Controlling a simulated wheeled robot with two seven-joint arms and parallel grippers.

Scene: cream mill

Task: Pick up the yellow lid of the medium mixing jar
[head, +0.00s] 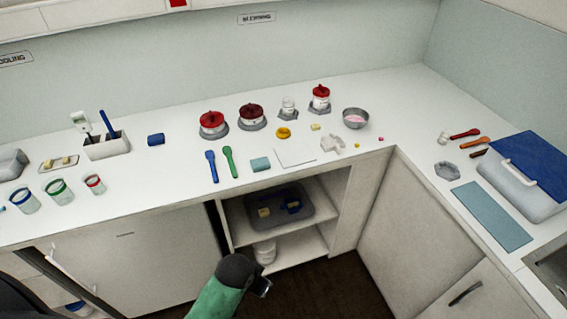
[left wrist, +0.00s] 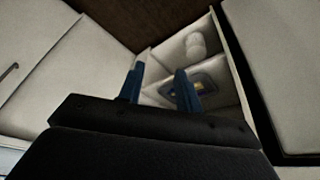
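A small round yellow lid (head: 283,133) lies on the white counter in the head view, apart from any jar. Just behind it, a small whitish jar without a coloured lid (head: 288,105) stands on a grey hexagonal base; it may be the medium mixing jar, but I cannot tell for sure. My left gripper (head: 264,287) is low in front of the cabinet, well below the counter and the lid. In the left wrist view, its two blue fingers (left wrist: 160,68) are apart with nothing between them. The lid is not in that view. My right gripper is not in view.
Red-lidded jars (head: 212,123) stand behind the lid. A metal bowl (head: 356,118) is right of it. Blue and green spatulas (head: 229,161), a teal block (head: 260,164) and a white sheet (head: 295,157) lie nearby. An open shelf below holds a grey tray (head: 304,207).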

